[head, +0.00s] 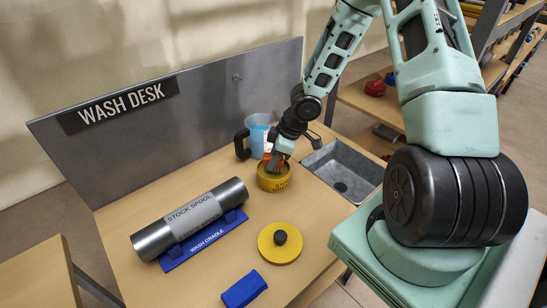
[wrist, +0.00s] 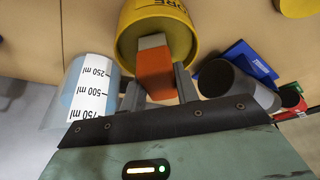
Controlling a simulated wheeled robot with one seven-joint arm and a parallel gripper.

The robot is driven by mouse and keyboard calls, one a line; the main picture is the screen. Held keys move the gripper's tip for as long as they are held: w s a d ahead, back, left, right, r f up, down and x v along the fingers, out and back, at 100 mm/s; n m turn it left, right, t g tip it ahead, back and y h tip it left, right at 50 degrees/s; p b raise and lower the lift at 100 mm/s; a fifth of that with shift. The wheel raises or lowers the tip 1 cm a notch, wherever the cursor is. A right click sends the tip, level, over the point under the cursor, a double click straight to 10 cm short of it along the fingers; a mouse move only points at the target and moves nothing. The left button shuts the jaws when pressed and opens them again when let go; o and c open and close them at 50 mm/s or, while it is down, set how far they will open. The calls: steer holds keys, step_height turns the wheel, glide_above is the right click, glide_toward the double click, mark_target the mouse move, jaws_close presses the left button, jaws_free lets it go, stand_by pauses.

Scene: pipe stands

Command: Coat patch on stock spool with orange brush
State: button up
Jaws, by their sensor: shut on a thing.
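My gripper (head: 275,162) is shut on the orange brush (wrist: 155,73), which also shows in the head view (head: 267,158). The brush points into the mouth of the yellow pot (head: 272,182), also seen in the wrist view (wrist: 127,20). How deep its pale tip reaches, and whether it is wet, I cannot tell. The grey stock spool (head: 235,190) lies on the blue wash cradle (head: 205,245), left of the pot; a pale labelled band (head: 192,214) wraps its middle. Its dark end shows in the wrist view (wrist: 222,78). No separate patch can be made out.
A blue measuring jug (head: 258,134) with a black handle stands close behind the pot. A grey sink (head: 345,168) is to the right. A yellow lid (head: 280,251) with a black knob and a blue block (head: 243,289) lie in front. The upright wash desk panel (head: 190,110) bounds the back.

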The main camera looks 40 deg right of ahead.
steer(key=shift+r+p, duration=3.25)
